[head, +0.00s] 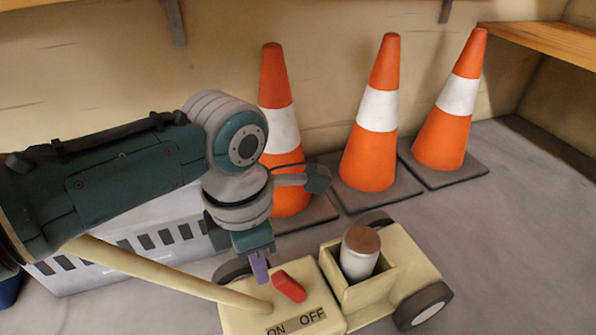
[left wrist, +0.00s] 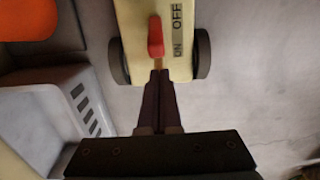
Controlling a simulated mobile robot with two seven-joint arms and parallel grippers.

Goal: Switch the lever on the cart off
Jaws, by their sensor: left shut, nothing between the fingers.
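The cart (head: 235,318) is pale yellow with dark wheels and stands on the grey floor. A red lever (head: 290,287) sits on its top beside the printed ON and OFF labels (head: 313,316). The lever also shows in the left wrist view (left wrist: 156,36). I cannot tell its exact switch position. My left gripper (head: 259,268) is shut and empty, pointing down just left of the lever. In the left wrist view its shut fingertips (left wrist: 159,74) are close to the lever's ON end; I cannot tell whether they touch. My right gripper is not in view.
A canister with a brown lid (head: 360,252) stands in the cart's bin. Several orange-white cones (head: 370,145) line the wall behind. A white slotted crate (head: 170,240) lies left, under my left arm. A pale yellow handle (head: 160,272) slopes up left from the cart. Floor at right is clear.

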